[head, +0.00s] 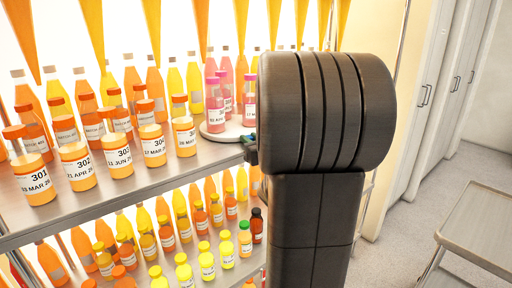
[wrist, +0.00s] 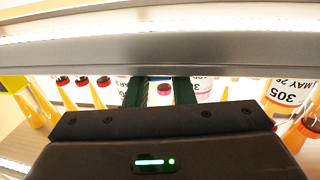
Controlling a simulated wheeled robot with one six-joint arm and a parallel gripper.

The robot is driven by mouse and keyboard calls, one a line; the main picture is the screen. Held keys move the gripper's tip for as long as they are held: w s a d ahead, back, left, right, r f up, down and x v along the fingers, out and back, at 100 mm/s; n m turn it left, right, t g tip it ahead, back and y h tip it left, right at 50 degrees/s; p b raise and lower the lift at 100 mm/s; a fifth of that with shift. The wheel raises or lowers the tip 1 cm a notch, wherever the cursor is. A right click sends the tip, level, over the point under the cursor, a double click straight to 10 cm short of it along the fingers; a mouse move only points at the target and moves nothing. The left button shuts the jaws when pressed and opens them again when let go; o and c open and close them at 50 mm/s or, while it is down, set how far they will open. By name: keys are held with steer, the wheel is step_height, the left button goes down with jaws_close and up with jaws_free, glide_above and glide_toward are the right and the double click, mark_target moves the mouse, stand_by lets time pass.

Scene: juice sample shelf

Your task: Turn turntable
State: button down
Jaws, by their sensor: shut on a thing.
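The turntable (head: 214,133) is a pale round disc on the upper shelf, at its right end. Pink bottles with pink caps (head: 215,108) stand on it, near a pink bottle at its right (head: 249,103). My gripper (head: 250,146) is at the turntable's front right edge, its tips partly hidden behind my dark wrist. In the wrist view my gripper's two dark green fingers (wrist: 160,92) reach up under a grey shelf edge, with a small gap between them. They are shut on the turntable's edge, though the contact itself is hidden.
The upper shelf (head: 130,190) holds orange bottles with dated labels, such as bottle 301 (head: 35,180), left of the turntable. A lower shelf holds several small bottles, including a dark one (head: 257,226). A grey metal cart (head: 480,225) stands at right; the floor between is clear.

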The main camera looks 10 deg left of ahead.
steer(key=shift+s+a+r+m+t+h+b, duration=0.2)
steer(key=shift+s+a+m+t+h+b, duration=0.35)
steer(key=shift+b, duration=0.8)
steer(key=shift+w, duration=0.15)
steer(key=c, duration=1.2)
jaws_free()
steer(key=shift+c, duration=0.2)
steer(key=shift+f, duration=0.1)
